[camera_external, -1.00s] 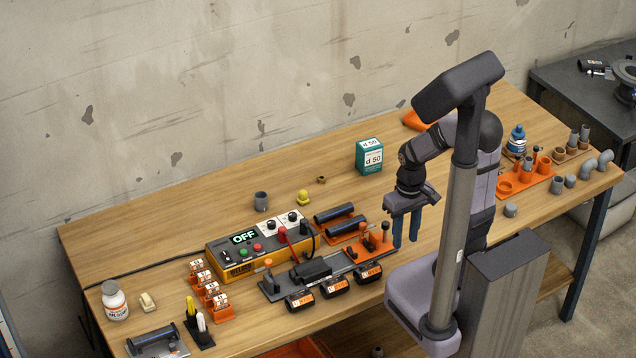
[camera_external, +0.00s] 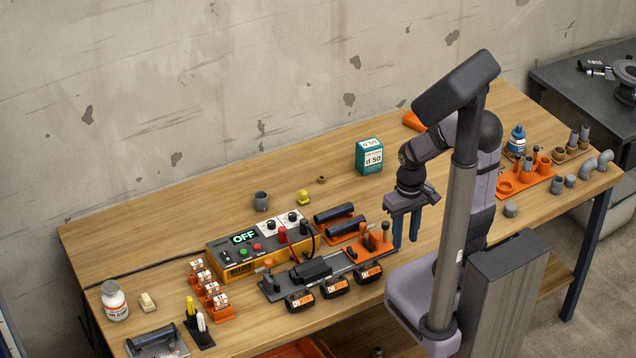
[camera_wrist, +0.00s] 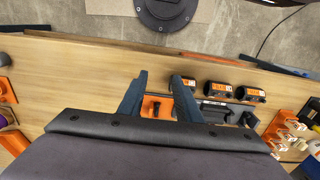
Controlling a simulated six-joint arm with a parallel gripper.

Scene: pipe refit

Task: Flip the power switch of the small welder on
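The small welder (camera_external: 262,252) is a yellow and dark grey box near the middle of the bench in the external view. Its green display (camera_external: 244,237) reads OFF. Small green and red buttons, black knobs and plugged red and black leads show on its top. A small dark part on the left of its top may be the power switch, but it is too small to tell its position. My gripper (camera_external: 405,238) is to the right of the welder, pointing down, apart from it. In the wrist view my gripper (camera_wrist: 158,80) has its two fingers apart with nothing between them.
An orange fixture (camera_external: 372,248), a grey clamp (camera_external: 312,270) and several black labelled fittings lie between my gripper and the welder's front. Two dark pipes (camera_external: 335,214) lie behind. A green box (camera_external: 369,156) stands farther back. The back left of the bench is clear.

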